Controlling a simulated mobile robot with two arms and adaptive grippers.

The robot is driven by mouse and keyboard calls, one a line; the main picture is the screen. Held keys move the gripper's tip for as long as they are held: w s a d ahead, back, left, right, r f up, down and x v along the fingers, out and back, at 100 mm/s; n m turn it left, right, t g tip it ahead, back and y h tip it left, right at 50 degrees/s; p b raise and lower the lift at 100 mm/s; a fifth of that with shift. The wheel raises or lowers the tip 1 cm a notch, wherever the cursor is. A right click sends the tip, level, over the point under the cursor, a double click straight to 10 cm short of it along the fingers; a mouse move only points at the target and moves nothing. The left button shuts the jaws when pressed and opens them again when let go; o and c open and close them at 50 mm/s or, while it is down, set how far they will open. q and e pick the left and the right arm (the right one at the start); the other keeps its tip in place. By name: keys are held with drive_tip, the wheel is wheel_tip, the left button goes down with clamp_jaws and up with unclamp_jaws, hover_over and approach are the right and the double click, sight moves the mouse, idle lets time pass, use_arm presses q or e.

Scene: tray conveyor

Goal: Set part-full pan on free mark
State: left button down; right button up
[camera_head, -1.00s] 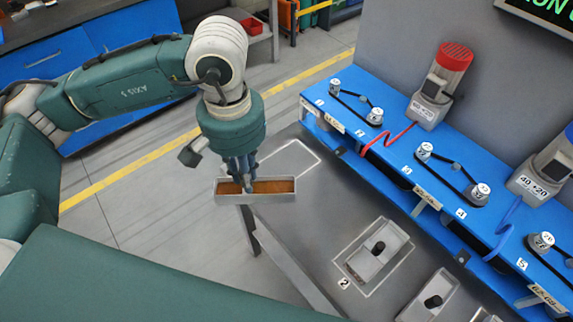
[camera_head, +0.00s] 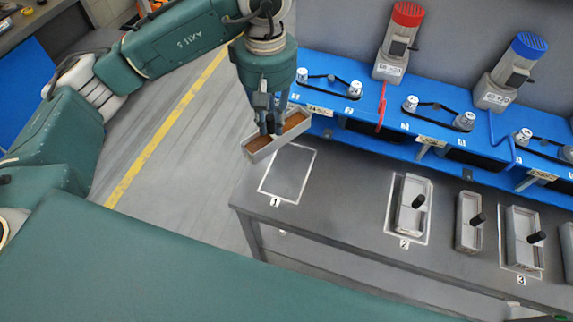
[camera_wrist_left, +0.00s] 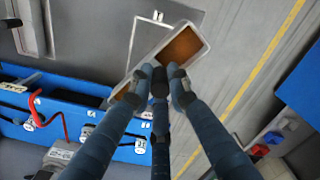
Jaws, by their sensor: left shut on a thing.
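My left gripper (camera_head: 268,128) is shut on a grey pan (camera_head: 262,152) with brown material in it. The pan is held in the air, tilted in the picture, just left of and above the white outline of mark 1 (camera_head: 288,174). Mark 1 is empty. In the left wrist view the pan (camera_wrist_left: 152,50) lies across the fingertips (camera_wrist_left: 160,84), which hide its middle. Part of the outline of mark 1 (camera_wrist_left: 132,42) shows beside it. Mark 2 (camera_head: 388,222) and mark 3 (camera_head: 504,260) each have a pan with a black knob on them. My right gripper is not in view.
The grey table (camera_head: 335,205) is bare between marks 1 and 2. A blue conveyor housing (camera_head: 385,108) with belts and motors runs along the table's back.

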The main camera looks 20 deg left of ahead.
use_arm(q)
drive_tip(key=w+n, duration=0.1)
drive_tip(key=w+d+n, duration=0.2)
drive_tip(key=n, duration=0.1)
drive_tip(key=shift+w+r+p, duration=0.15)
drive_tip(key=shift+r+p, duration=0.15)
drive_tip(key=shift+r, duration=0.05)
drive_tip(key=shift+w+d+f+n, duration=0.25)
drive_tip(key=shift+w+d+n, duration=0.2)
drive_tip(key=shift+n, duration=0.55)
drive_tip(key=f+p, duration=0.5)
drive_tip(key=f, duration=1.4)
drive_tip(key=shift+a+f+p, duration=0.15)
drive_tip(key=shift+a+p, duration=0.05)
drive_tip(key=shift+p, duration=0.15)
drive_tip(key=shift+f, duration=0.15)
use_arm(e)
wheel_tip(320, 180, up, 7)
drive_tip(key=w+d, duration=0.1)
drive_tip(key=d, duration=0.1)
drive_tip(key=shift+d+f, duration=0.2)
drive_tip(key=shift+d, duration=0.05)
use_arm(q)
drive_tip(key=shift+f, duration=0.1)
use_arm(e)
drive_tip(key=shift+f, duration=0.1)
